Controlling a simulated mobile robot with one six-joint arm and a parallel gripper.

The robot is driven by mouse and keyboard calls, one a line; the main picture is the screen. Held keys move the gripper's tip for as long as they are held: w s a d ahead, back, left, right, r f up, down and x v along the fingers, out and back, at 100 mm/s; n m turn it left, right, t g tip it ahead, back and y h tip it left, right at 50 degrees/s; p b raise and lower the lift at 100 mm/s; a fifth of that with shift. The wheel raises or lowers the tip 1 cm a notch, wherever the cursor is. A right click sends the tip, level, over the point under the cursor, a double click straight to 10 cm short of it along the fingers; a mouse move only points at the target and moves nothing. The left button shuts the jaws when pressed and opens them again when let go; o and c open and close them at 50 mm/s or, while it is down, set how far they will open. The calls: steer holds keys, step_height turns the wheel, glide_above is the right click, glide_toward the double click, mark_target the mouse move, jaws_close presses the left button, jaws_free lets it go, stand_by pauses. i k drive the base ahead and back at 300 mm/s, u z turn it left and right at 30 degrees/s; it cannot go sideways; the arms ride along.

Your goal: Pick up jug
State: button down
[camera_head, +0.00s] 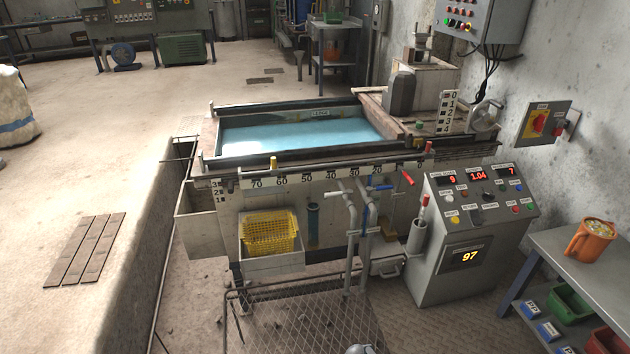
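An orange jug (593,241) stands upright on the grey side table at the right, close to the wall. Its handle points left, and it holds yellowish, lumpy contents up near the rim. Nothing touches the jug apart from the table under it. My gripper does not show. A small grey rounded part at the bottom edge is cut off, and I cannot tell what it is.
The water tank (300,132), pipes and a yellow basket (270,232) fill the middle. A mesh platform (305,325) lies in front.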

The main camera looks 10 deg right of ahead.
mark_target(593, 235)
steer(key=u, duration=0.05)
steer(key=k, duration=0.5)
steer(key=z, duration=0.25)
steer(key=i, duration=0.95)
steer(key=z, duration=0.7)
